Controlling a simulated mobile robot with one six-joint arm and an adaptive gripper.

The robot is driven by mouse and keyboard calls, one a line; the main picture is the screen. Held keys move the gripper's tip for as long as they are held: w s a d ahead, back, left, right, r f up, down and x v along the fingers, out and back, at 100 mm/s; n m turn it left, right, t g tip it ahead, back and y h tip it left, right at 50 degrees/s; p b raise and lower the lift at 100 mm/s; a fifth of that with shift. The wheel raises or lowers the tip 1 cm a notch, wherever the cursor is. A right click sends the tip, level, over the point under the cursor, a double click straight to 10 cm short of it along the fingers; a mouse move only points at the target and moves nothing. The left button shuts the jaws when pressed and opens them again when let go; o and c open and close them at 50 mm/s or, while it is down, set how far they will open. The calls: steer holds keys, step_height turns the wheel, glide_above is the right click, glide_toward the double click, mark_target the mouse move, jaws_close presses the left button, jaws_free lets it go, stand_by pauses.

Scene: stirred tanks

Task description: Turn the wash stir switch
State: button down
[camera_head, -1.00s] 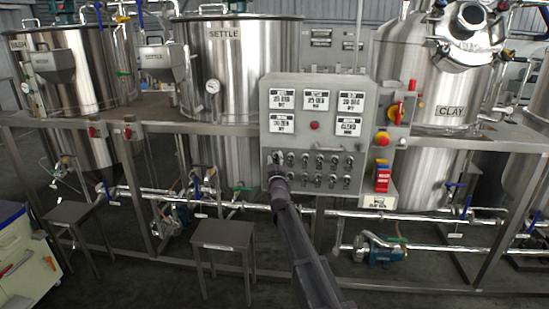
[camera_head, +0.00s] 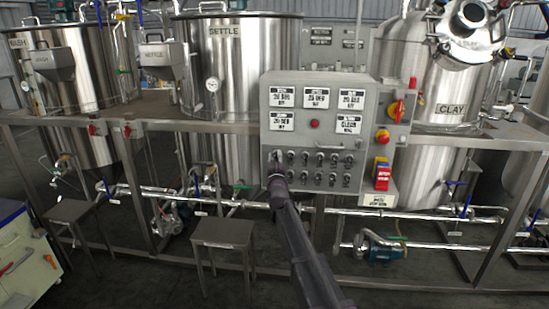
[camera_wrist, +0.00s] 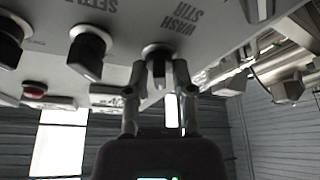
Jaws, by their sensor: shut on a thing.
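The wash stir switch (camera_wrist: 157,51) is a dark knob on the grey control panel (camera_head: 268,102), beside the printed words "WASH STIR" in the wrist view. My gripper (camera_wrist: 159,76) has one finger on each side of this knob and is shut on it. In the head view my gripper (camera_head: 276,170) reaches the top-left knob of the panel's lower rows and largely hides it. The knob's exact angle is hard to read between the fingers.
A neighbouring black knob (camera_wrist: 89,50) sits close beside my gripper in the wrist view. A red button (camera_head: 315,124) and a red and yellow switch (camera_head: 396,110) are on or beside the panel. Steel tanks stand behind the frame rails.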

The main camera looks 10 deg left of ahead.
steer(key=m+h, duration=0.2)
steer(key=m, duration=0.2)
steer(key=m+h, duration=0.1)
steer(key=m, duration=0.2)
steer(key=shift+m+t+h, duration=0.3)
steer(key=shift+m+h, duration=0.1)
steer(key=m+h, duration=0.2)
steer(key=m, duration=0.2)
steer(key=m+g+h, duration=0.1)
steer(key=m+h, duration=0.1)
steer(key=m, duration=0.2)
steer(key=shift+d+m, duration=0.1)
steer(key=shift+m, duration=0.2)
steer(key=c, duration=0.7)
jaws_free()
